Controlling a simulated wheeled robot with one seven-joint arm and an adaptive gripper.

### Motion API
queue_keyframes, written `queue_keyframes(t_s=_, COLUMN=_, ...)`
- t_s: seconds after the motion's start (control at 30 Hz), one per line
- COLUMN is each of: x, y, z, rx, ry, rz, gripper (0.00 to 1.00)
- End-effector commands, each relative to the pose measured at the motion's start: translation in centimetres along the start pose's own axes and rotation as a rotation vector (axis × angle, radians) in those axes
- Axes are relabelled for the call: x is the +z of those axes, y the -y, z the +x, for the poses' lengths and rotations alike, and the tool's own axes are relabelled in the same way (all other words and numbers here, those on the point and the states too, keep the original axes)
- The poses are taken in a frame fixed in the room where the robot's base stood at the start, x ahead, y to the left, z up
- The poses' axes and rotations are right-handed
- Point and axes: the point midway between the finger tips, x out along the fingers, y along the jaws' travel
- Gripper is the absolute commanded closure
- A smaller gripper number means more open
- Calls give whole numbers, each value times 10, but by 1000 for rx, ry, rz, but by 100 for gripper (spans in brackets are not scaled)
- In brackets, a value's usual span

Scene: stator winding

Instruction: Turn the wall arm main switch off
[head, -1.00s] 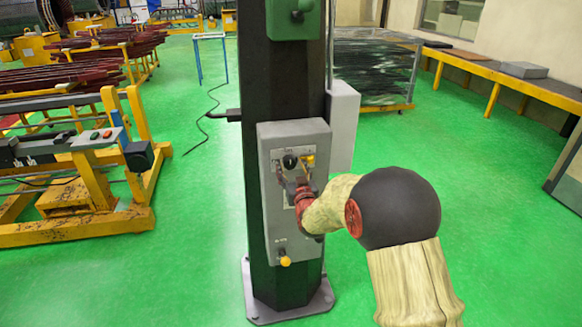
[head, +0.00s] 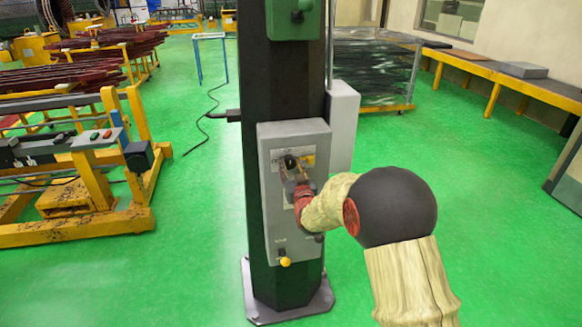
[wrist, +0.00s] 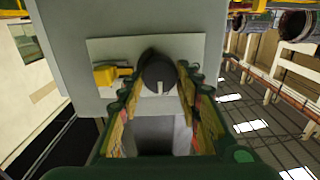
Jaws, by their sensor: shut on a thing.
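The grey switch box (head: 268,215) is fixed to the dark column. Its main switch is a round black knob (head: 291,162) on a pale plate near the top of the box. In the wrist view the knob (wrist: 159,75) shows a short white mark pointing down in the picture. My gripper (head: 297,177) reaches the box from the right and is at the knob. In the wrist view my gripper (wrist: 160,85) has its two fingers on either side of the knob, shut on it. The knob's sides are partly hidden by the fingers.
A yellow part (wrist: 112,74) sits beside the knob on the plate. A yellow knob (head: 285,262) is low on the box. A green box (head: 293,18) is higher on the column (head: 283,80). Green floor lies open around the column's base plate (head: 290,308).

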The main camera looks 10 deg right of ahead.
Motion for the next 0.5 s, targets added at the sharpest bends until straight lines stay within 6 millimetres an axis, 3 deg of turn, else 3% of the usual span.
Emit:
queue_keyframes(t_s=0.2, x=0, y=0, z=0, rx=0, ry=0, rz=0, gripper=91)
queue_keyframes(t_s=0.5, x=1, y=0, z=0, rx=0, ry=-2, rz=-43, gripper=91)
